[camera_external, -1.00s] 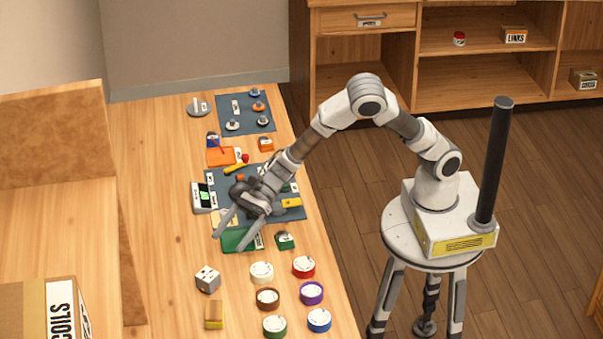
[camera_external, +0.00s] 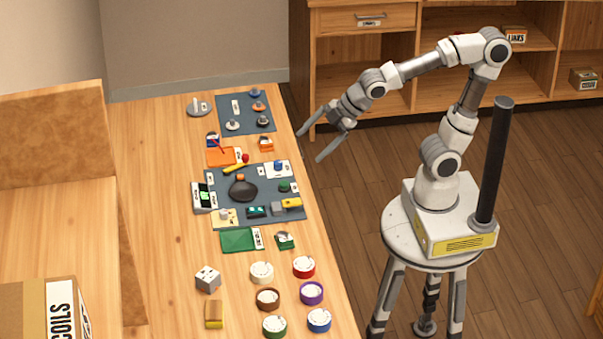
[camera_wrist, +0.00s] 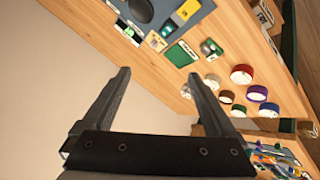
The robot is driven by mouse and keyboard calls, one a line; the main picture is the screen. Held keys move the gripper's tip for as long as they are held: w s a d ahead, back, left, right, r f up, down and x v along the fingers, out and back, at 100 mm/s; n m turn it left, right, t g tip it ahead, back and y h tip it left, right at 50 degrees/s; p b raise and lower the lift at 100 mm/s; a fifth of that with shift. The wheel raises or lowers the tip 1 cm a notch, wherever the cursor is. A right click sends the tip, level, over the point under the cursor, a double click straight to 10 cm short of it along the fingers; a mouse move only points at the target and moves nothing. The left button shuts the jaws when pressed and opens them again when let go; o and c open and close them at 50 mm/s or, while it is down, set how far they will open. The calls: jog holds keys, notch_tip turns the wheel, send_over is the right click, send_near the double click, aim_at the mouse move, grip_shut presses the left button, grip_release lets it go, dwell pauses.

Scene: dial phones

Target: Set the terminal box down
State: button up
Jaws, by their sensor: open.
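My gripper (camera_external: 310,147) is open and empty, raised beyond the right edge of the table, clear of everything on it. In the wrist view its two fingers (camera_wrist: 157,73) are spread with nothing between them. None is in my grip. I cannot tell for sure which small part is the terminal box.
A second mat (camera_external: 245,105) with several knobs lies at the far end. A green pad (camera_external: 237,240) and several round coloured dials, including a red one (camera_external: 304,267), are nearer. Shelves (camera_external: 480,80) stand behind.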

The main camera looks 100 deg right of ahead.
jog(key=s+a+f+m+g+y, duration=0.1)
jog(key=s+a+m+g, duration=0.1)
jog(key=s+m, duration=0.5)
jog(key=s+a, duration=0.1)
jog(key=s, duration=0.4)
jog(key=shift+s+a+f+g, duration=0.15)
jog(key=shift+f+g, duration=0.1)
jog(key=shift+g, duration=0.05)
notch_tip(320, 180, up, 13)
jog(key=p, duration=1.3)
notch_tip(320, 180, down, 29)
jog(key=b, duration=2.9)
dwell(0.5)
